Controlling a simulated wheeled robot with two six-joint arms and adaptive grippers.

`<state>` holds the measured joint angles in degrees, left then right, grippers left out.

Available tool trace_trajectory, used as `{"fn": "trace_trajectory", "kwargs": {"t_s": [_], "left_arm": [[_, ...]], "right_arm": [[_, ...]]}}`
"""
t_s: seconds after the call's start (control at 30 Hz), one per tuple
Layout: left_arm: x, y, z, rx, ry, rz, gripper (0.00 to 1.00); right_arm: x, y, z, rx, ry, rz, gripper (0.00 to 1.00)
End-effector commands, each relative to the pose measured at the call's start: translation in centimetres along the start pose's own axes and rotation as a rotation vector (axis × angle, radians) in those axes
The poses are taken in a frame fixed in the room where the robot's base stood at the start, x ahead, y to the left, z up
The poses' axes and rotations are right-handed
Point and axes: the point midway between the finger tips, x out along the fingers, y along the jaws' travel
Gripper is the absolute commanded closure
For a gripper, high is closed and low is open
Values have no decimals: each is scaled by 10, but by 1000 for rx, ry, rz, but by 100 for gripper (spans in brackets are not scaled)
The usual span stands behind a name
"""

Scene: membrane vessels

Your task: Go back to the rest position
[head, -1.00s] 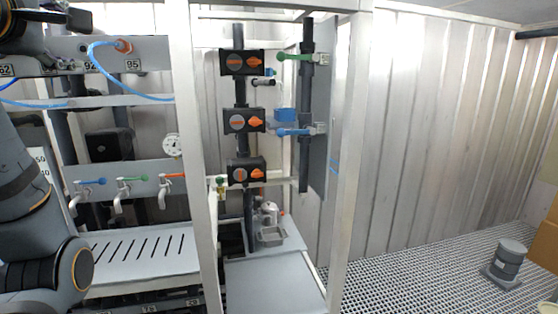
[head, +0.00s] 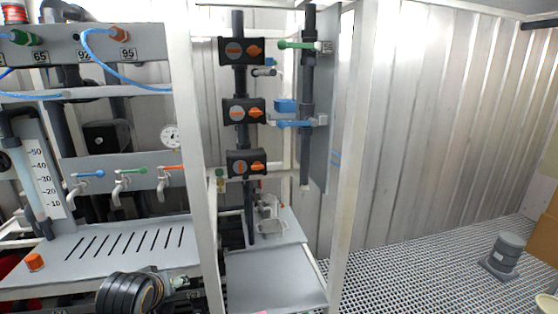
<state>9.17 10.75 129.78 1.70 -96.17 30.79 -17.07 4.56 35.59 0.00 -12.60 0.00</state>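Neither of my grippers shows in the head view. A black ribbed part of my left arm shows at the bottom left, in front of the slotted grey shelf (head: 75,250). The gripper itself is not visible, so its fingers and anything in them are hidden. My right arm cannot be made out.
The frame's white post (head: 203,150) stands near the middle. Orange-handled black valves (head: 243,112) line a dark pipe behind it. Small taps (head: 122,185) hang above the shelf at left.

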Motion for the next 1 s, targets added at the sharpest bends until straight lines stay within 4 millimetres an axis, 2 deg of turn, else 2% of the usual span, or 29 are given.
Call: {"fn": "trace_trajectory", "kwargs": {"t_s": [0.03, 0.1, 0.2, 0.4, 0.57, 0.6, 0.77, 0.87, 1.0], "left_arm": [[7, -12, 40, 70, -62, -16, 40], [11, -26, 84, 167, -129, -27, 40], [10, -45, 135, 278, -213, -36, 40], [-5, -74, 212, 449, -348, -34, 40], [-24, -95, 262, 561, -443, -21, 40], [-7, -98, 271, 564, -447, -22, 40], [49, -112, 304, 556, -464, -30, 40], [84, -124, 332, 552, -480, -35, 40], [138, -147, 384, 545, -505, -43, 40]], "right_arm": [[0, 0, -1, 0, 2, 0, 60], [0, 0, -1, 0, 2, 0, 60], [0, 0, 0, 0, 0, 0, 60], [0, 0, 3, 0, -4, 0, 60], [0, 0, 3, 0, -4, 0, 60], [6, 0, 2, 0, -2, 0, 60], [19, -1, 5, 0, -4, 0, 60], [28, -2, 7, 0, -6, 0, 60], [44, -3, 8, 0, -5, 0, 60]]}}
